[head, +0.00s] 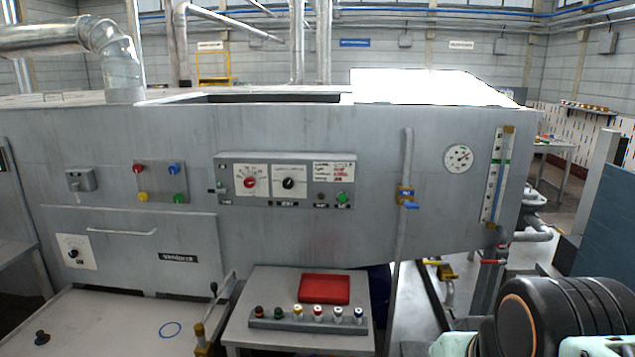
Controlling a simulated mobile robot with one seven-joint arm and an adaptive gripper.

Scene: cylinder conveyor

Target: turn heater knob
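A grey control panel (216,180) is mounted on the front of the large grey metal machine. It carries a red knob (250,182) on a white dial plate at left and a black knob (288,183) on a second white plate beside it. Another black knob (73,253) sits on a white plate at the lower left of the machine. The labels are too small to read, so I cannot tell which is the heater knob. A dark ribbed part of my arm shows at the lower right, well away from the knobs. My gripper is not in view.
A small table (262,274) below the panel bears a red box (324,289) and a rack (290,325) of several small coloured-top cylinders. A vertical pipe with a blue-handled valve (407,196) stands right of the panel. A lever (215,305) rises left of the table.

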